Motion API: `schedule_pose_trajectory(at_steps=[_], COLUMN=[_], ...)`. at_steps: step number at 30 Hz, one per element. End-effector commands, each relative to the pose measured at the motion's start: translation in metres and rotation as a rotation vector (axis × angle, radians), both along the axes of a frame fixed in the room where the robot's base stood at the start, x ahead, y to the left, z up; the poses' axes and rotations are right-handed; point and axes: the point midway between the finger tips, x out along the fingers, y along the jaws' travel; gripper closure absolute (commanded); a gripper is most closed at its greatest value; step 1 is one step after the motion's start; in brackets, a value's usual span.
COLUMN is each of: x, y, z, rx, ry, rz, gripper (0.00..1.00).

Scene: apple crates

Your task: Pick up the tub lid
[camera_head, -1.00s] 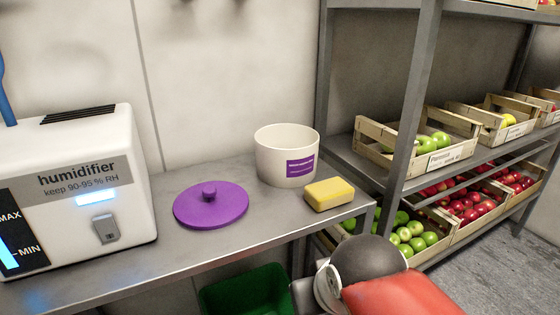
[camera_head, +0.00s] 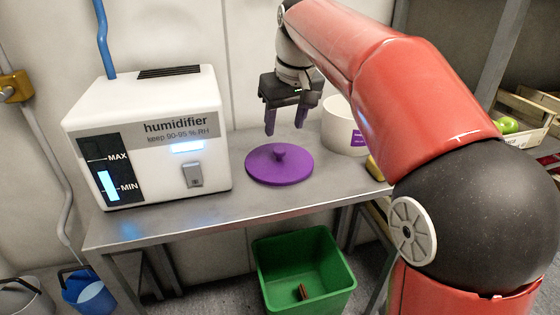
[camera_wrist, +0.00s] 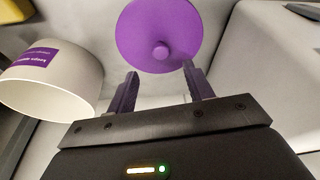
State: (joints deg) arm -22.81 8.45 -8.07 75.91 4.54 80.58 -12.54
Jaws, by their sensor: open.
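The tub lid (camera_head: 279,165) is a flat purple disc with a knob on top, lying on the metal table. It also shows in the wrist view (camera_wrist: 160,30), beyond my fingertips, with its knob facing me. My gripper (camera_head: 285,130) is open and empty. It hangs above the lid with its purple fingers pointing down, apart from the lid. The wrist view also shows the two fingers of my gripper (camera_wrist: 160,75) spread apart. The white tub (camera_head: 340,128) stands open on the table to the right of the lid, partly hidden by my arm in the head view.
The white humidifier (camera_head: 150,140) stands left of the lid on the table (camera_head: 225,207). A yellow block (camera_head: 374,168) is mostly hidden behind my arm. A green bin (camera_head: 300,240) stands below the table's front edge. A crate (camera_head: 530,108) with green apples is at right.

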Motion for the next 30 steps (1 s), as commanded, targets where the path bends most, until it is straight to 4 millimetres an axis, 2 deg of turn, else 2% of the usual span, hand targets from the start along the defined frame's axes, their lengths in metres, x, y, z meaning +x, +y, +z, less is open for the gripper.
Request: schedule_pose_trajectory(at_steps=[15, 24, 26, 30], x=[0.016, 0.018, 0.018, 0.018], y=[0.010, 0.011, 0.011, 0.011], z=[-0.065, -0.071, -0.071, -0.070], rx=[-0.002, -0.001, -0.001, -0.001], ry=[0.002, 0.000, 0.000, 0.000], rz=[-0.001, -0.001, -0.001, -0.001], gripper=[0.48, 0.48, 0.53, 0.72])
